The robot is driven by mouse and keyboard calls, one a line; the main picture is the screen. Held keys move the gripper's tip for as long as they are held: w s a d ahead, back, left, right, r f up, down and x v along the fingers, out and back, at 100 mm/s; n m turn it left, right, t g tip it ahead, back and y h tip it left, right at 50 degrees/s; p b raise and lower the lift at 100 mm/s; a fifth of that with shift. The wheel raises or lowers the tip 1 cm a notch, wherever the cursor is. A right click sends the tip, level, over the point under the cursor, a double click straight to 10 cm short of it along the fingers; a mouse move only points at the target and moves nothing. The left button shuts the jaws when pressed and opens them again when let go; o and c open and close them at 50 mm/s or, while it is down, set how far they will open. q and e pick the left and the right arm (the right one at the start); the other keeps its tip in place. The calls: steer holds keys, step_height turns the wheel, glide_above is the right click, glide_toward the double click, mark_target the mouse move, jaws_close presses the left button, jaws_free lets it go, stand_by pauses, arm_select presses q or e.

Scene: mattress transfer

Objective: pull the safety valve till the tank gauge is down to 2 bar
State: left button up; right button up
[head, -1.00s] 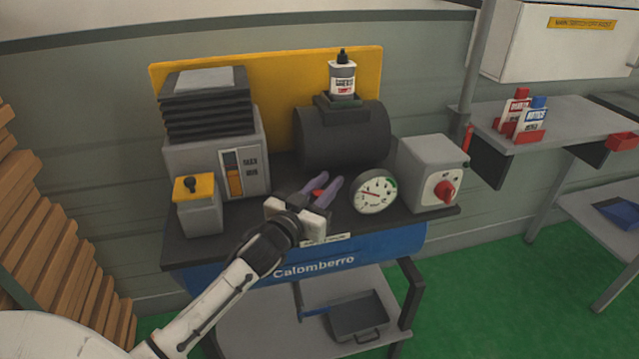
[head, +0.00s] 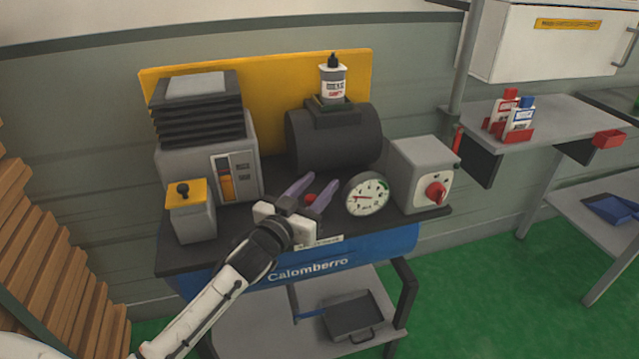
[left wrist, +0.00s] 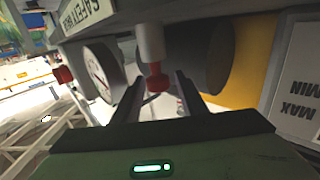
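The safety valve's red knob (head: 310,198) sits at the front of the bench between the purple fingers of my left gripper (head: 324,180). In the left wrist view the red knob (left wrist: 157,78) hangs from a pale cylinder between the two dark fingers (left wrist: 158,95), with a gap visible on each side. The left gripper is open and holds nothing. The blue tank (head: 345,258) lies under the bench top. My right gripper is not in view.
A grey box with a red switch (head: 410,178) stands right of the gauge. A dark motor cylinder (head: 335,140) is behind, with a bottle (head: 333,82) on top. A grey ribbed machine (head: 190,160) and a yellow-topped box (head: 190,215) stand at left.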

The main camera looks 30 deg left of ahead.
arm_select(q)
steer(key=s, duration=0.9)
